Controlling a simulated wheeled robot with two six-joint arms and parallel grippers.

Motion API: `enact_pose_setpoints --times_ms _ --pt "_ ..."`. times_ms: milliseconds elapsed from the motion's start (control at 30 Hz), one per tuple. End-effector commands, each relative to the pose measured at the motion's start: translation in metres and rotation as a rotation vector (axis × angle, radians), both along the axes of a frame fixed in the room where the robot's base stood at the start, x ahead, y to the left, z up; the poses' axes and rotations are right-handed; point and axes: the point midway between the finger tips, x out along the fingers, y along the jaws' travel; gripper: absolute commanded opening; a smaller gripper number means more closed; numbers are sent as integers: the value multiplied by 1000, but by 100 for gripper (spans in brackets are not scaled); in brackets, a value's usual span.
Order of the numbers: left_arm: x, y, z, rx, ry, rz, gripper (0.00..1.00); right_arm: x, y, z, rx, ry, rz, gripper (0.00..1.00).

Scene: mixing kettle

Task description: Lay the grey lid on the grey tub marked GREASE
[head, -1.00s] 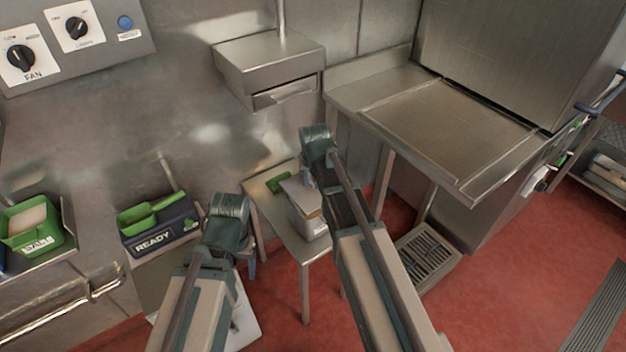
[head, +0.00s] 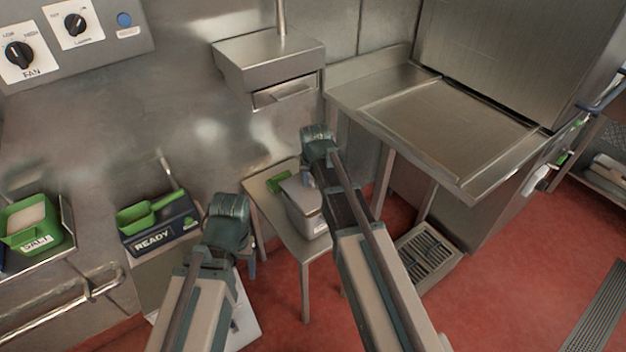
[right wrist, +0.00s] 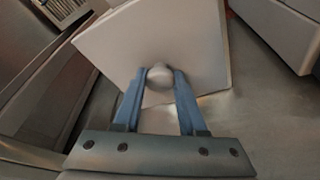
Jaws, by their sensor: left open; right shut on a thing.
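The grey tub (head: 306,220) stands on a small steel table, partly behind my right arm; its marking is not readable. In the right wrist view, my right gripper (right wrist: 160,76) is shut on the round knob of the light grey lid (right wrist: 190,40). A pale grey body with a straight edge, apparently the tub (right wrist: 285,32), shows at the upper right, beside the lid in that picture. In the head view the right gripper (head: 308,180) is mostly hidden by its arm, and I cannot tell whether the lid touches the tub. My left gripper (head: 250,268) is open, left of the small table.
The small steel table (head: 262,192) also bears a green item (head: 279,182). A dark box marked READY (head: 160,232) with a green scoop stands left, and a green SALT tub (head: 30,225) further left. A large steel counter (head: 445,125) is at the right, above red floor.

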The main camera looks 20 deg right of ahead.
Motion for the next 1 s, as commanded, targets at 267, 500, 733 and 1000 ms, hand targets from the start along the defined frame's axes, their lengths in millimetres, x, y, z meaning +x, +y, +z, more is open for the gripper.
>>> enact_pose_setpoints --times_ms 267,500,733,1000 --pt "0 0 -10 0 0 0 70 0 0 -10 0 0 0 0" --pt "0 0 -18 0 0 0 70 0 0 -18 0 0 0 0" --pt "0 0 -24 0 0 0 70 0 0 -24 0 0 0 0" --pt "0 0 -23 0 0 0 70 0 0 -23 0 0 0 0"
